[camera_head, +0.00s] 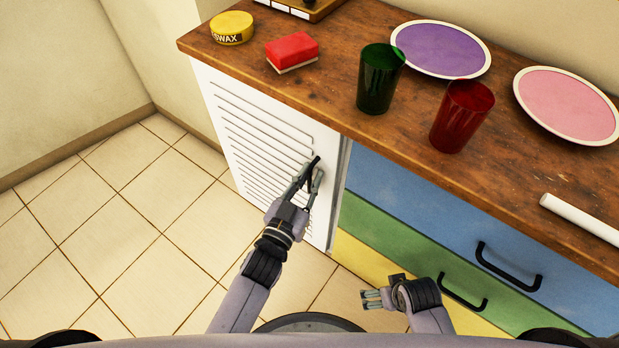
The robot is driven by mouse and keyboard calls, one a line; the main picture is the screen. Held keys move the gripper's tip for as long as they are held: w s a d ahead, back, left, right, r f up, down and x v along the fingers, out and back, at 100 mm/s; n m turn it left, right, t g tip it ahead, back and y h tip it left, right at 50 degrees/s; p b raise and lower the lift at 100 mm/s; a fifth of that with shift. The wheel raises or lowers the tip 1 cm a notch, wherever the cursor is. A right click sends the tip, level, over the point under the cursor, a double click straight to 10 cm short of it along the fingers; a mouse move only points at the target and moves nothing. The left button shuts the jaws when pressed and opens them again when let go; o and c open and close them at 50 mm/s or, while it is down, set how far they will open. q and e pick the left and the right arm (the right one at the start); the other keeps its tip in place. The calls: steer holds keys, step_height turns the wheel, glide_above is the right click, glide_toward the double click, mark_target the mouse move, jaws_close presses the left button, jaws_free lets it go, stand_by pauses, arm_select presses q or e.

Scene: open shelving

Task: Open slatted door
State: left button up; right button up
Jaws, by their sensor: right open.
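The white slatted door (237,125) is at the left end of the cabinet, below the wooden top. It looks shut or nearly so; a narrow grey strip shows along its right edge. My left gripper (313,170) is at the door's right side, where a handle appears to be, mostly hidden by the fingers. I cannot tell whether the fingers are closed on it. My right gripper (366,299) is open and empty, low in front of the drawers and apart from them.
Blue, green and yellow drawers (400,195) with black handles are right of the door. The worktop (330,95) holds a yellow wax tin (232,28), a red sponge (291,50), green (380,80) and red (461,115) cups, and plates. The tiled floor (130,215) at left is clear.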

arm_select(q)
steer(key=shift+c, duration=0.2)
jaws_close()
stand_by(0.6)
